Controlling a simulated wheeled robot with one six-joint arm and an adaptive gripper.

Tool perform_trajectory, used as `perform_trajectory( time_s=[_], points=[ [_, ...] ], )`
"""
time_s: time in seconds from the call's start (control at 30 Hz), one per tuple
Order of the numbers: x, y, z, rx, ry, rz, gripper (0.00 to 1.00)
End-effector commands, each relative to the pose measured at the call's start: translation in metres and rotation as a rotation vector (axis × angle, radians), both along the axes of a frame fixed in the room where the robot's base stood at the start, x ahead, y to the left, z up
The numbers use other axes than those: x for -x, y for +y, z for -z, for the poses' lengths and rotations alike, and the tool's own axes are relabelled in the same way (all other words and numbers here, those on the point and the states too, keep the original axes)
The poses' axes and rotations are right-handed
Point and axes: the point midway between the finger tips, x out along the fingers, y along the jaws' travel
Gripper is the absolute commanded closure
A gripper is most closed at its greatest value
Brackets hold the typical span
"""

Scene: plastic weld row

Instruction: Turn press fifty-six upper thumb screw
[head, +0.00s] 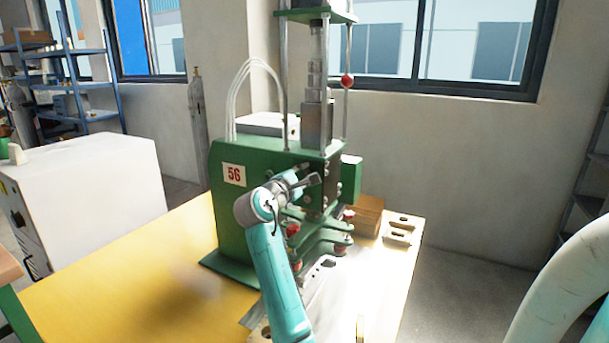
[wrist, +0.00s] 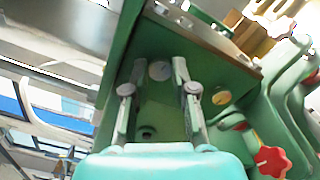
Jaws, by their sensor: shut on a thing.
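The green press with the red "56" plate (head: 234,174) stands on a yellow-topped table. My gripper (head: 313,181) reaches the front of its green body, beside the central column. In the wrist view my gripper (wrist: 159,65) has its two fingers on either side of a small round grey screw head (wrist: 160,71), shut on it. This looks like the upper thumb screw on the green face. A brass-coloured round head (wrist: 220,98) sits apart, right of the fingers. In the head view the held screw is hidden behind or too small beside my gripper.
Red knobs on green levers (head: 293,230) lie just below my gripper; one red star knob (wrist: 272,160) shows lower right in the wrist view. A wooden block (head: 367,214) stands right of the press. A white cabinet (head: 95,195) is at left. The table's front left (head: 130,285) is clear.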

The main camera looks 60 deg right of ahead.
Motion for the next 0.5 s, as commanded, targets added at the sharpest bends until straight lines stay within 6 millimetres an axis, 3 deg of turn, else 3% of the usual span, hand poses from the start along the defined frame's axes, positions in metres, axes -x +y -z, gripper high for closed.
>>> perform_trajectory(
  time_s=[0.5],
  points=[
    [-0.0007,0.0004,0.0020,0.000,0.042,-0.002,1.00]
  ],
)
